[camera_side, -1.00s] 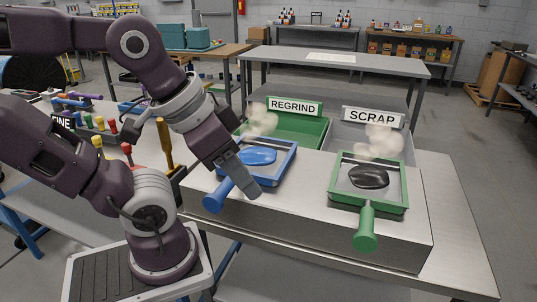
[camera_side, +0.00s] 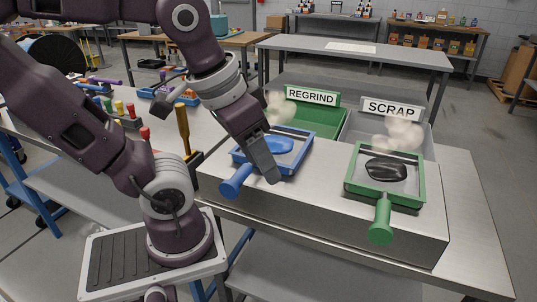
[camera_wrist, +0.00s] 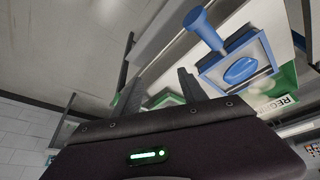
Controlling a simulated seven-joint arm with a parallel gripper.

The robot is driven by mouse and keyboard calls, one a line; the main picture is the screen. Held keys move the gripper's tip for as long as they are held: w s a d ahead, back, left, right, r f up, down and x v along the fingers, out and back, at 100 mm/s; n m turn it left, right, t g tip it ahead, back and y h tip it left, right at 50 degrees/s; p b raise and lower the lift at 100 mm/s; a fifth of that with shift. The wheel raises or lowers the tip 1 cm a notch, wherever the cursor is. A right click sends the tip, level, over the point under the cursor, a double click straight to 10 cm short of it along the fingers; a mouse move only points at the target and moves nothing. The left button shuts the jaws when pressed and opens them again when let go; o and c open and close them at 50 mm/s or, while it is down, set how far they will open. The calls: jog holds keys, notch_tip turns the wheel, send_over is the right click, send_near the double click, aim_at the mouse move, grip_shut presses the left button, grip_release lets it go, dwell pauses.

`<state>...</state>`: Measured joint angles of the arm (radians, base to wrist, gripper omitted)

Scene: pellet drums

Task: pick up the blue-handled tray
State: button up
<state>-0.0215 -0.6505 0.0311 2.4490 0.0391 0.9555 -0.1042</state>
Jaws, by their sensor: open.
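The blue-handled tray (camera_side: 306,152) is a shallow blue frame holding a glossy blue lump (camera_side: 279,145). It sits on the metal bench, its blue handle (camera_side: 236,182) pointing toward the front left. In the wrist view the tray (camera_wrist: 229,47) and its handle (camera_wrist: 205,28) lie to the right of my fingers. My gripper (camera_side: 268,168) points down and partly covers the tray in the side view; its height above it is hard to judge. In the wrist view my gripper (camera_wrist: 158,86) shows two separated fingers with nothing between them.
A green-handled tray (camera_side: 350,185) with a black lump stands to the right on the same raised metal block. Behind are a green REGRIND bin (camera_side: 325,122) and a grey SCRAP bin (camera_side: 355,128), with pale vapour in front. A yellow-handled tool (camera_side: 183,125) stands upright left of the tray.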

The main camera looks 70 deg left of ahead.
aim_at(242, 171)
jog(key=a+f+n+g, duration=0.2)
jog(key=a+f, duration=0.1)
jog(key=a+f+n+g, duration=0.2)
jog(key=a+f+n, duration=0.1)
jog(key=a+f+n+g+y, duration=0.1)
jog(key=a+f+n+g, duration=0.1)
jog(key=a+f, duration=0.1)
jog(key=shift+s+a+f, duration=0.15)
jog(key=shift+s+a, duration=0.1)
jog(key=shift+a, duration=0.25)
grip_shut()
dwell(0.9)
